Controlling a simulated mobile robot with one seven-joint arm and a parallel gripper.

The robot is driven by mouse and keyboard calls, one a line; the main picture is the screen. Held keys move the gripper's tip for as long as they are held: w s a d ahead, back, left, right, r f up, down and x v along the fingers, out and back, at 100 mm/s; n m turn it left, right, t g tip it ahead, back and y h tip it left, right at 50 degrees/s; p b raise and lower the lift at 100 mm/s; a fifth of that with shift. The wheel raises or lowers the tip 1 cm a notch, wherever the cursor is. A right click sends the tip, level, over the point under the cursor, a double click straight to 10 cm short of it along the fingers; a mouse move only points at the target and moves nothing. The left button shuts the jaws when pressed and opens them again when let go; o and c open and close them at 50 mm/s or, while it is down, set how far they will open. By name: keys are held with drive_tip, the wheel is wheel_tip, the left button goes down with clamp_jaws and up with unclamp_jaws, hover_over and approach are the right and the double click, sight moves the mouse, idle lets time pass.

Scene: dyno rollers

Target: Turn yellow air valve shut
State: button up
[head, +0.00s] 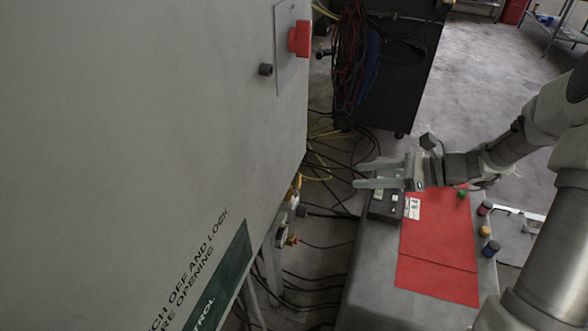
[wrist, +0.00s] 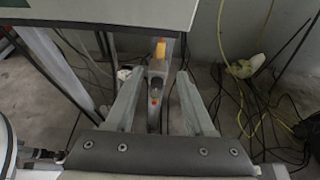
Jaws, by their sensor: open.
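A yellow part (head: 293,190), which looks like the air valve, sits at the lower right edge of the large grey cabinet, partly hidden by it. In the wrist view a small yellow piece (wrist: 161,49) shows at the top of a grey fitting (wrist: 157,68), under the cabinet edge. Below it on the fitting are a dark round knob and a small orange-red part. My gripper (head: 360,174) is open and empty, pointing left, to the right of the valve and apart from it. In the wrist view its fingers (wrist: 159,74) appear on either side of the fitting, which lies beyond them.
The grey cabinet (head: 130,120) with a red knob (head: 300,39) fills the left. A grey console with a red panel (head: 437,250) stands below my gripper. Loose cables (head: 325,275) cover the floor between them. A dark rack (head: 400,75) stands behind.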

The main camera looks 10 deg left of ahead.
sight(300, 178)
drive_tip(key=b+x, duration=0.2)
drive_tip(key=x, duration=1.5)
drive_tip(key=shift+w+a, duration=0.2)
clamp_jaws()
idle(0.8)
